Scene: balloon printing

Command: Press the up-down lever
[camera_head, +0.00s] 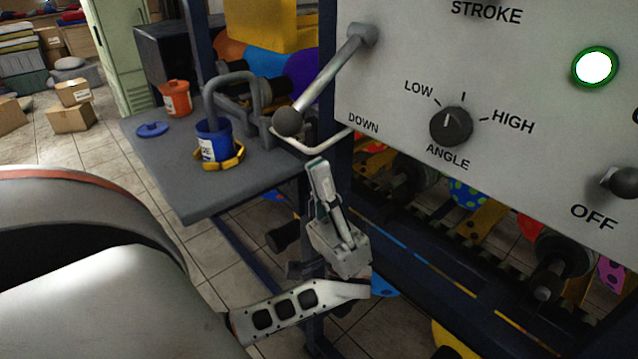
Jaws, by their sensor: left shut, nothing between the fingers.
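The up-down lever (325,80) is a grey rod with a dark ball knob (287,122) at its end. It comes out of a round mount on the light grey control panel (400,60) and slants down to the left, its knob near the word DOWN. My left gripper (318,168) is below and slightly right of the knob, pointing up. Its fingers are shut and empty, and in the picture a gap shows between them and the knob. My right gripper is not in view.
The panel also carries an ANGLE dial (451,126), a lit green-ringed button (595,67) and another switch (620,182) near OFF. A grey side table (190,195) holds a blue bucket (214,140) and an orange bucket (175,97). Boxes (70,118) lie on the tiled floor.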

